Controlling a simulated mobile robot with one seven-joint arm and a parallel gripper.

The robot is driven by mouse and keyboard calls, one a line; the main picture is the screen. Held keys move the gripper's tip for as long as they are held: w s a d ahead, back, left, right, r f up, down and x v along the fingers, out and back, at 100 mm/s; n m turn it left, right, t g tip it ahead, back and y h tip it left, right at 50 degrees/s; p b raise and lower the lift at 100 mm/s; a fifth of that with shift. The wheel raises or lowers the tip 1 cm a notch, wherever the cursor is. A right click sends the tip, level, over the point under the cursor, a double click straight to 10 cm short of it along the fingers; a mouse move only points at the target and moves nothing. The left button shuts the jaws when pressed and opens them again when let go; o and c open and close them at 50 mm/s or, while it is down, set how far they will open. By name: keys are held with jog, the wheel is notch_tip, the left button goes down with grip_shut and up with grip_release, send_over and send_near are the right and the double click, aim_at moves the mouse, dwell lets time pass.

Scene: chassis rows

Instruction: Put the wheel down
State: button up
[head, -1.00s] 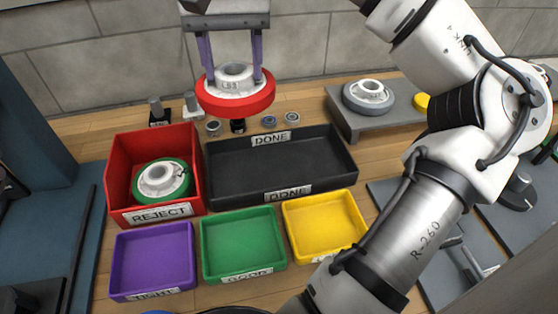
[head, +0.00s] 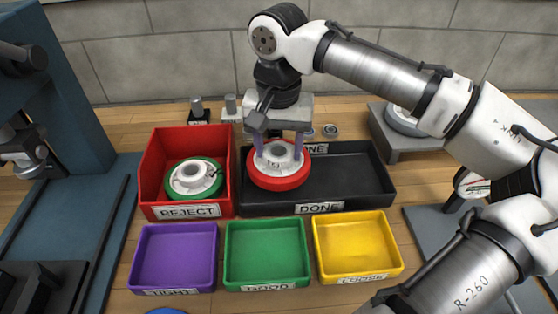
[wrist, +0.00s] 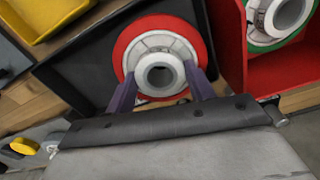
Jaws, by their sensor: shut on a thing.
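The wheel (head: 278,180) has a red rim and a white hub with a grey centre. My gripper (head: 279,152) is shut on its hub, with one purple finger on each side. The wheel is at the left end of the black DONE tray (head: 350,180), level or nearly so; I cannot tell whether it touches the tray floor. In the wrist view the red-rimmed wheel (wrist: 128,45) sits between the purple fingers (wrist: 162,90), over the dark tray, close to the red bin.
The red REJECT bin (head: 150,180), left of the tray, holds a green-rimmed wheel (head: 194,192). Purple (head: 174,258), green (head: 266,255) and yellow (head: 357,245) trays in front are empty. A grey stand (head: 400,150) with a grey wheel is at right. The DONE tray's right side is free.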

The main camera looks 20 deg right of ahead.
aim_at(279, 162)
jog(key=shift+f, duration=2.05)
jog(key=shift+f, duration=0.15)
jog(key=o, duration=1.2)
jog(key=shift+o, duration=0.2)
notch_tip(279, 162, up, 12)
